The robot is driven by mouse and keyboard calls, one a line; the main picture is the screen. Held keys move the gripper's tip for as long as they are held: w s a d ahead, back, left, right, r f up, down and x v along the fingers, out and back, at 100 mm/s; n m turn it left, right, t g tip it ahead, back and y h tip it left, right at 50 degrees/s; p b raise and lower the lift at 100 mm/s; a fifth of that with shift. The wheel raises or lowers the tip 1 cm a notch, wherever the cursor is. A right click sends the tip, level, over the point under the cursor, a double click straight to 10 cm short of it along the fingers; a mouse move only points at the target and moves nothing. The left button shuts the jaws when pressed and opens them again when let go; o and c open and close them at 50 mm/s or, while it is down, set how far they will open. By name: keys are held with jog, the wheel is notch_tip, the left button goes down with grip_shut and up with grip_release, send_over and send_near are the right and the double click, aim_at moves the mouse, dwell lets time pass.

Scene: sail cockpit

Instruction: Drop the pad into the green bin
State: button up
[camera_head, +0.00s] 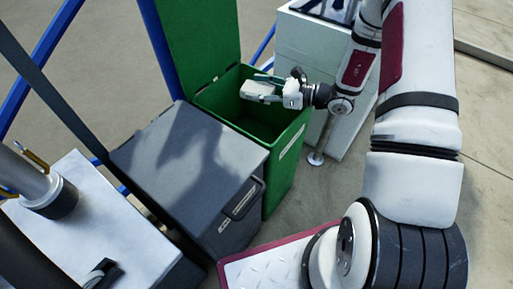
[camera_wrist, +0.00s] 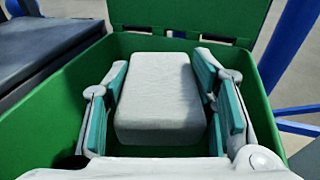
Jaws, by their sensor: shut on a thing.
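The pad (camera_wrist: 160,98) is a pale, rounded block. My gripper (camera_wrist: 163,105) is shut on it, with a teal-lined finger at each side. The green bin (camera_head: 285,165) stands open with its lid (camera_head: 197,40) tipped up at the back. In the head view, my gripper (camera_head: 268,88) holds the pad (camera_head: 257,91) over the bin's opening. In the wrist view, the green bin (camera_wrist: 40,127) surrounds the pad on the sides and back. The bin's floor is mostly hidden by the pad and gripper, so I cannot tell how deep the pad sits.
A grey lidded bin (camera_head: 190,155) stands close at the left of the green bin. A white cabinet (camera_head: 300,45) stands behind at the right. Blue posts (camera_head: 160,45) rise behind the bins. A white worktop (camera_head: 95,220) is at the lower left.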

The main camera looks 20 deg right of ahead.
jog(key=shift+f, duration=0.1)
jog(key=o, duration=1.2)
notch_tip(320, 180, up, 10)
jog(key=shift+f, duration=0.1)
